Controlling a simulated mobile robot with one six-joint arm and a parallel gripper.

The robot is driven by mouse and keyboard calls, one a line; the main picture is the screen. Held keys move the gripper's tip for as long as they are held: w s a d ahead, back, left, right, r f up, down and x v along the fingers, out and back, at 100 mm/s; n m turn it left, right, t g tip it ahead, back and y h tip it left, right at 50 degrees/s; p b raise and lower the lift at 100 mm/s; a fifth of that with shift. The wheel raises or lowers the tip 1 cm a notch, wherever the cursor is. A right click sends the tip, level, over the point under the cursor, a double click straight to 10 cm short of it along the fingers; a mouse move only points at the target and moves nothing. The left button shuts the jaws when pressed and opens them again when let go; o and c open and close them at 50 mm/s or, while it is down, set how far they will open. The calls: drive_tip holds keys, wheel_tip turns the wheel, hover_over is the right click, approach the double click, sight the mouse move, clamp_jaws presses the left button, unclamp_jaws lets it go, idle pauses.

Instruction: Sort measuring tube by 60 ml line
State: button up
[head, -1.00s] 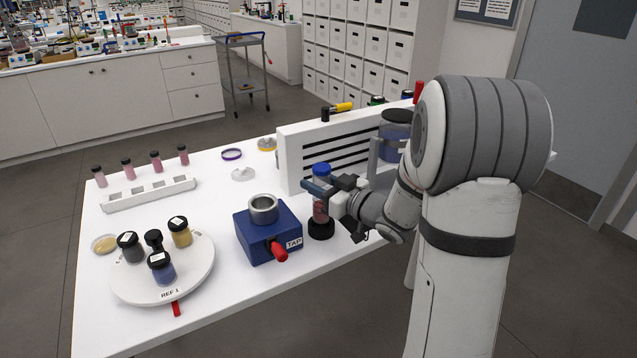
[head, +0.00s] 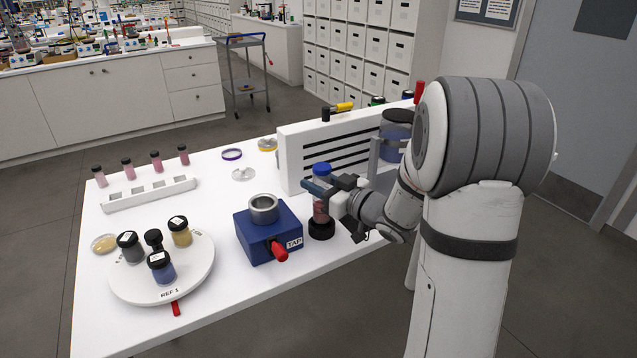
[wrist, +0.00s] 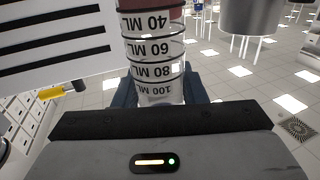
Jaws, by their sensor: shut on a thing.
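The measuring tube (head: 320,210) stands upright in a black round base on the white table, with a blue cap and pink contents. My gripper (head: 318,188) is shut around its upper part, just below the cap. In the wrist view the tube (wrist: 155,45) shows black marks from 40 ML to 100 ML, 40 at the picture's top. The jaws (wrist: 158,92) sit beside the 80 and 100 labels. My gripper hides part of the tube.
A blue TAP block (head: 262,238) with a metal cup and red handle stands left of the tube. A white slotted panel (head: 300,165) stands behind. A round REF 1 platter (head: 195,285) holds several jars. A white rack (head: 150,193) lies at back left, with several pink vials behind.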

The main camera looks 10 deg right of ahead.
drive_tip(key=shift+f, duration=0.2)
drive_tip(key=shift+f+b, duration=0.35)
drive_tip(key=shift+b, duration=0.1)
drive_tip(key=shift+f+b, duration=1.2)
drive_tip(key=shift+f, duration=0.15)
drive_tip(key=o, duration=1.2)
drive_tip(key=shift+r, duration=0.1)
drive_tip(key=shift+s+d, duration=0.1)
drive_tip(key=v, duration=0.7)
drive_tip(key=shift+s, duration=0.25)
drive_tip(key=shift+d, duration=0.1)
